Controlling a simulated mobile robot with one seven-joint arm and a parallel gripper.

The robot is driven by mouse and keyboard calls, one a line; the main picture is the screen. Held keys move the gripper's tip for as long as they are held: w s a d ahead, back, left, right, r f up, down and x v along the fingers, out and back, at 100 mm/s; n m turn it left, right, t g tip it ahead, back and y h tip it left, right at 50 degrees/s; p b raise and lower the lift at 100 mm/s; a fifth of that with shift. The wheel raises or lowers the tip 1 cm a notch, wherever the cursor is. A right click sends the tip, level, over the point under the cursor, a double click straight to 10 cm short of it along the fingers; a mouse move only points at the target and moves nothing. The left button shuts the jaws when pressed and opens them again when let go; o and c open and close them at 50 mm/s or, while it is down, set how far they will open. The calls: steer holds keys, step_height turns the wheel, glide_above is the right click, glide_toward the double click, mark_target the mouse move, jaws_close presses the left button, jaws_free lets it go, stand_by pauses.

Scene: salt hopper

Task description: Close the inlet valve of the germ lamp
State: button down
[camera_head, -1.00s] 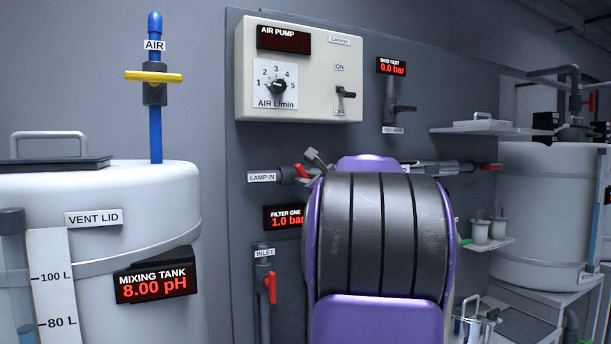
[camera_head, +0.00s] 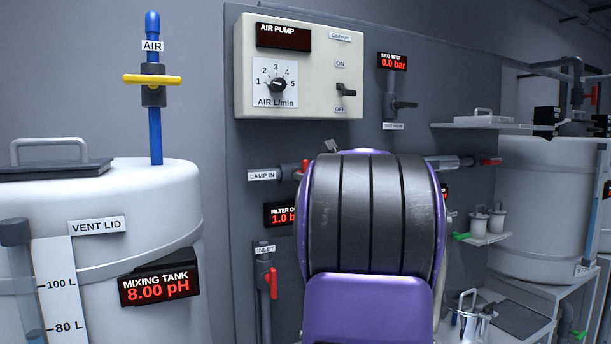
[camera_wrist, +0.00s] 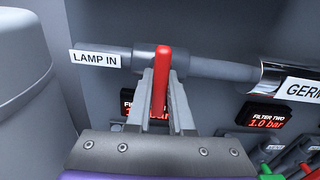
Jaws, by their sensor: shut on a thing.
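The LAMP IN valve (camera_wrist: 150,60) sits on a horizontal grey pipe beside its white label (camera_wrist: 96,59) in the wrist view. Its red lever (camera_wrist: 161,75) stands across the pipe in that view, between my gripper's two grey fingers (camera_wrist: 163,100). My gripper is shut on the lever. The germ lamp (camera_wrist: 290,82), a tube with a label partly cut off, continues the pipe to the right. In the head view the LAMP IN label (camera_head: 262,175) shows, but my arm hides my gripper and most of the valve.
The INLET pipe with a red lever (camera_head: 272,283) is below left. FILTER TWO's display (camera_wrist: 266,115) and several coloured levers lie at the wrist view's lower right. The air pump box (camera_head: 300,65) is above. The mixing tank (camera_head: 150,220) stands left.

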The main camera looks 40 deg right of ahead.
steer(key=shift+r, duration=0.1)
steer(key=c, duration=0.8)
jaws_free()
steer(key=shift+s, duration=0.15)
